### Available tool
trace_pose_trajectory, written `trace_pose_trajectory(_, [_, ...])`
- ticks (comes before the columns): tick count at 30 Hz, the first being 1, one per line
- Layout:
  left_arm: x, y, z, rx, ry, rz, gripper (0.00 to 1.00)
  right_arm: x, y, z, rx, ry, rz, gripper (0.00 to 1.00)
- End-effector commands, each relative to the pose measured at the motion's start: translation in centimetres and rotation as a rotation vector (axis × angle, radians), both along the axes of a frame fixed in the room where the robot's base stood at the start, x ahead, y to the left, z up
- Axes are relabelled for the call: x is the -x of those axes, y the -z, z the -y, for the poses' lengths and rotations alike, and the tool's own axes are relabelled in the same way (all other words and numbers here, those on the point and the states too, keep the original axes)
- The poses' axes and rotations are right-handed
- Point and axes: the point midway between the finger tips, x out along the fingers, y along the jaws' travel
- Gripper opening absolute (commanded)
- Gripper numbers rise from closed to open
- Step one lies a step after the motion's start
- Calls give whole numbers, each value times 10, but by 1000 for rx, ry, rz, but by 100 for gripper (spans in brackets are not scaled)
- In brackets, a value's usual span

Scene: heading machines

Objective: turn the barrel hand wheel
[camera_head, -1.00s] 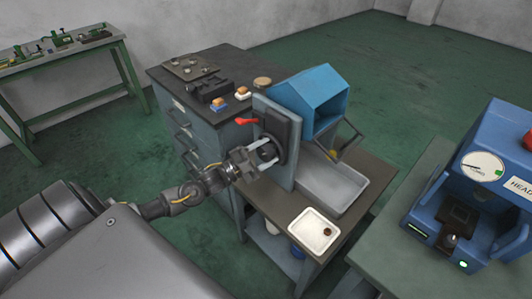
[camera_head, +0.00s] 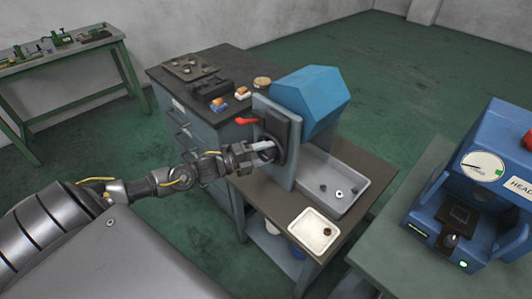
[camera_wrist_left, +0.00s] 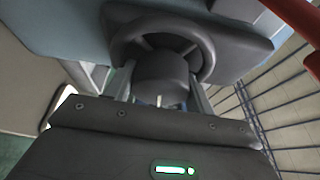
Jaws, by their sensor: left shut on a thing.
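The blue barrel (camera_head: 312,100) is mounted on a grey upright panel, with its opening out of sight. The dark round hand wheel (camera_wrist_left: 165,42) shows in the left wrist view, with its rim and spokes around a hub (camera_wrist_left: 162,82). In the head view the wheel (camera_head: 277,148) is partly hidden by my left gripper (camera_head: 266,146). My left gripper is shut on the hand wheel, with a finger on each side of the hub in the wrist view. My right gripper is not in view.
A red lever (camera_head: 246,121) sticks out just above the wheel. A grey tray (camera_head: 345,205) under the barrel holds small dark and light parts. A white tray (camera_head: 314,231) holds a brown piece. A blue heading machine (camera_head: 485,190) stands at right.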

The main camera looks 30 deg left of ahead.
Motion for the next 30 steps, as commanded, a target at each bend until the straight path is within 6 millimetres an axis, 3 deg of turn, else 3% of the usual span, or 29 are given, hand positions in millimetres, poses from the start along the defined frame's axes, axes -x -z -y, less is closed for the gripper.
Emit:
trace_pose_trajectory(17, [0, 0, 0, -28, 1, 5, 31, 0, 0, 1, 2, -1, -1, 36])
trace_pose_trajectory(18, [0, 0, 0, -28, 1, 5, 58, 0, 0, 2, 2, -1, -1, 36])
trace_pose_trajectory(22, [0, 0, 0, -28, 0, 5, 75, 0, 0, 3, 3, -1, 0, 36])
trace_pose_trajectory(30, [1, 1, 0, -27, 0, 5, 75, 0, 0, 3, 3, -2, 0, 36])
